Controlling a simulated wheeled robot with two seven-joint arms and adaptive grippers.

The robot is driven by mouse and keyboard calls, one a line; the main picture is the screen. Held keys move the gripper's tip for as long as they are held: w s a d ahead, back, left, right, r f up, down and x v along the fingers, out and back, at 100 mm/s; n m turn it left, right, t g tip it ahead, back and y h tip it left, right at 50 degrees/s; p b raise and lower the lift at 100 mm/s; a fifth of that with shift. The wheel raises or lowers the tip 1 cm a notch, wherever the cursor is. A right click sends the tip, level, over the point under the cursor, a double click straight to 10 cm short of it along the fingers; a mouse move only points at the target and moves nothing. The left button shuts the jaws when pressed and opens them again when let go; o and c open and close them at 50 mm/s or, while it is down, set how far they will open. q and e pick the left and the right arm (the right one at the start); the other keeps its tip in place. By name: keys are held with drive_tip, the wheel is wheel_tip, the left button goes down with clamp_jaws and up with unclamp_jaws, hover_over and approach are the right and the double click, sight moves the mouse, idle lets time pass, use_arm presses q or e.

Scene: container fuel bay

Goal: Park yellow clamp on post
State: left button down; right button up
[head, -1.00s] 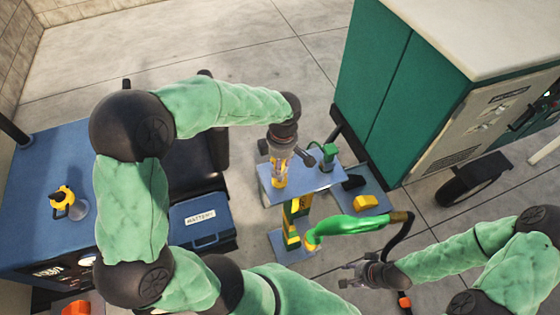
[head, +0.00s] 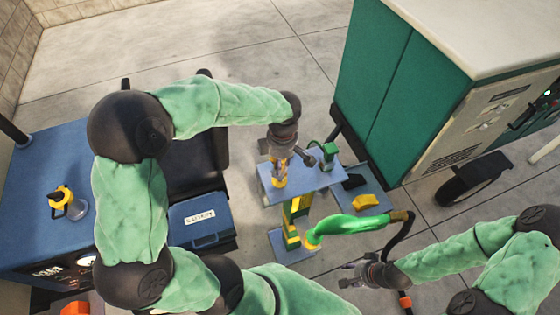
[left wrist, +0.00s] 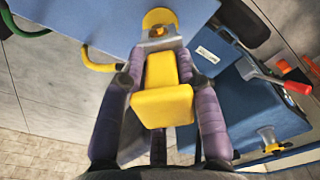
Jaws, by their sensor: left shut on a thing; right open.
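The yellow clamp (left wrist: 162,100) is a blocky yellow piece between the purple fingers of my left gripper (left wrist: 165,108), which is shut on it. In the head view my left gripper (head: 279,165) points down over the blue stand top (head: 318,178), with a bit of yellow just below its fingertips. In the left wrist view a round yellow piece (left wrist: 158,18) lies just beyond the clamp at the plate's edge; whether they touch, and which part is the post, I cannot tell. My right gripper (head: 356,274) is open and empty at the lower right.
A green fitting (head: 330,153) stands on the stand top's far side. A green nozzle (head: 355,227) with a dark hose is beside the stand. A yellow-topped piece (head: 66,202) sits on the blue unit (head: 40,165) at left. A green cabinet (head: 390,90) stands behind right.

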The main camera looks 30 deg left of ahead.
use_arm(q)
drive_tip(key=shift+f+b, duration=1.35)
idle(1.3)
drive_tip(key=shift+f, duration=0.25)
drive_tip(key=c, duration=0.8)
unclamp_jaws()
drive_tip(key=r, duration=1.2)
drive_tip(key=shift+w+d, duration=0.1)
drive_tip(key=shift+d, duration=0.15)
